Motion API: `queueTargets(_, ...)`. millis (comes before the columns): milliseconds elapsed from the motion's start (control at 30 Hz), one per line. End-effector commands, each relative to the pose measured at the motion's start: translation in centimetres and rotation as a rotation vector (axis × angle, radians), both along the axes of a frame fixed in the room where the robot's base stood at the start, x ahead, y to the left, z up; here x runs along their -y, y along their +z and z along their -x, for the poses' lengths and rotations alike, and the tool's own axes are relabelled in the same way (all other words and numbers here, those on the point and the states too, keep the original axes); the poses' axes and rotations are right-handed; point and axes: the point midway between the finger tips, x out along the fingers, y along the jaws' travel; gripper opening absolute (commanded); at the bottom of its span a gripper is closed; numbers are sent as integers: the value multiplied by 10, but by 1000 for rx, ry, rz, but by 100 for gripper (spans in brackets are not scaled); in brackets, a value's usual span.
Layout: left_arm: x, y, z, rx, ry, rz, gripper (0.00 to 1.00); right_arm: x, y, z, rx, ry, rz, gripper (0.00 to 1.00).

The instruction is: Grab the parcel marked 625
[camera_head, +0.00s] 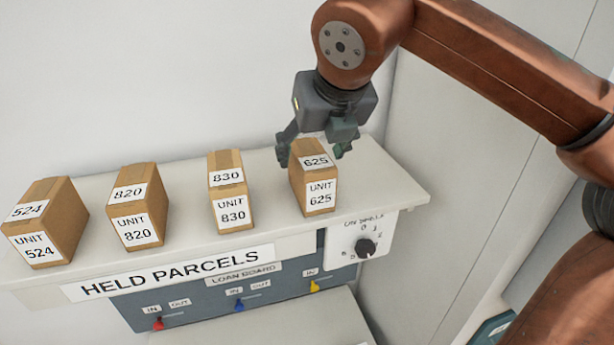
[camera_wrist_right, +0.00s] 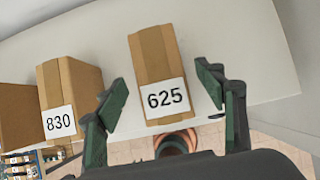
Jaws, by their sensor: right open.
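The parcel marked 625 (camera_head: 314,183) is a brown box with white labels, standing at the right end of the row on the shelf. My right gripper (camera_head: 318,150) is right above and behind it in the head view, with its fingers spread. In the right wrist view, the parcel 625 (camera_wrist_right: 158,70) lies between the two open fingertips of my right gripper (camera_wrist_right: 165,90), with a visible gap on each side. The gripper does not hold it. My left gripper is not in view.
Parcels 830 (camera_head: 231,190), 820 (camera_head: 139,206) and 524 (camera_head: 45,222) stand to the left on the same shelf (camera_head: 375,190). Parcel 830 (camera_wrist_right: 70,88) is beside the left finger in the wrist view. A board with a dial (camera_head: 366,247) hangs below the shelf. A wall stands behind.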

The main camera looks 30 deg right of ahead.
Motion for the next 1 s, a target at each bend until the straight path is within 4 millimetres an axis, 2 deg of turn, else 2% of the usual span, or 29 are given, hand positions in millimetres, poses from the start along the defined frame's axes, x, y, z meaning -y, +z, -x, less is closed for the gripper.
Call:
queueTargets(100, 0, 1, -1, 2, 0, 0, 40, 2, -18, -3, -3, 1, 3, 64)
queueTargets(233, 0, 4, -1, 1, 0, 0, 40, 4, -32, -12, -3, 1, 1, 64)
queueTargets(567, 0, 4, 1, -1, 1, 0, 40, 5, -38, -16, -1, 2, 1, 63)
queueTargets(1000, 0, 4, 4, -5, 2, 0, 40, 5, -38, -16, -1, 2, 1, 33)
